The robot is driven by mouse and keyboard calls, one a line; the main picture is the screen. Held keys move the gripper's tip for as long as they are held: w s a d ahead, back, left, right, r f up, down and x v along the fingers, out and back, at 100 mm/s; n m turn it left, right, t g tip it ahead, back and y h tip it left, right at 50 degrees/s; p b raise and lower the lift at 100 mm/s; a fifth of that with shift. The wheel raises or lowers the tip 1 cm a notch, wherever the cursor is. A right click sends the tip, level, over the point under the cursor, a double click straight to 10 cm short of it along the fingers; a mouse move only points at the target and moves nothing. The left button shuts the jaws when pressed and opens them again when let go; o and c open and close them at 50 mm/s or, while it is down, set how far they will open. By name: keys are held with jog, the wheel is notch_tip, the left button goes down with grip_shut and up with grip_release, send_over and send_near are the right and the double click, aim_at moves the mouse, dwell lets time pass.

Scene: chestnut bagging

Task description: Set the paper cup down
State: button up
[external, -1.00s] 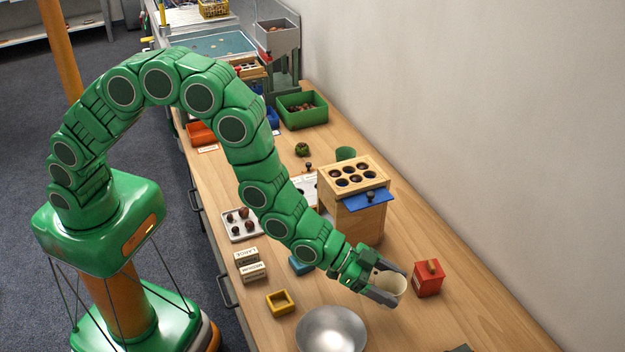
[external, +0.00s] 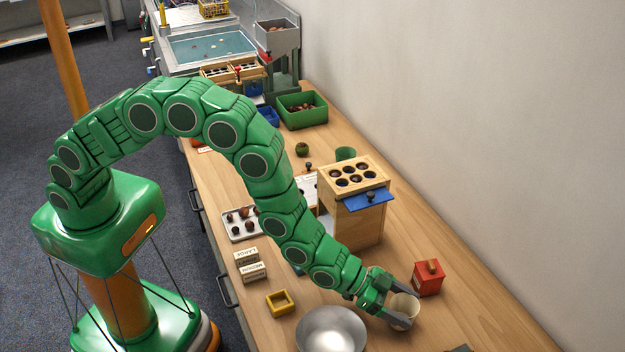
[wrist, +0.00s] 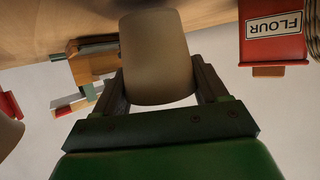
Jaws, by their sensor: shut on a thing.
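A pale paper cup (external: 402,312) is between the two fingers of my gripper (external: 396,306), close to the wooden worktop near the front right. In the wrist view the cup (wrist: 157,60) fills the middle, with a finger of my gripper (wrist: 160,92) on each side of it. My gripper is shut on the cup. In the external view the cup looks about upright. I cannot tell whether its bottom touches the worktop.
A red flour box (external: 428,279) stands just behind the cup; it also shows in the wrist view (wrist: 273,35). A metal bowl (external: 331,330) is to the left. A wooden stand with holes (external: 352,215) is farther back. Bare worktop (external: 490,310) lies to the right.

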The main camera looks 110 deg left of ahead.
jog(key=shift+f, duration=0.55)
jog(key=o, duration=1)
jog(key=shift+f, duration=0.1)
jog(key=shift+s, duration=0.15)
jog(key=v, duration=1.1)
jog(key=shift+s+r, duration=0.3)
jog(key=shift+r, duration=0.1)
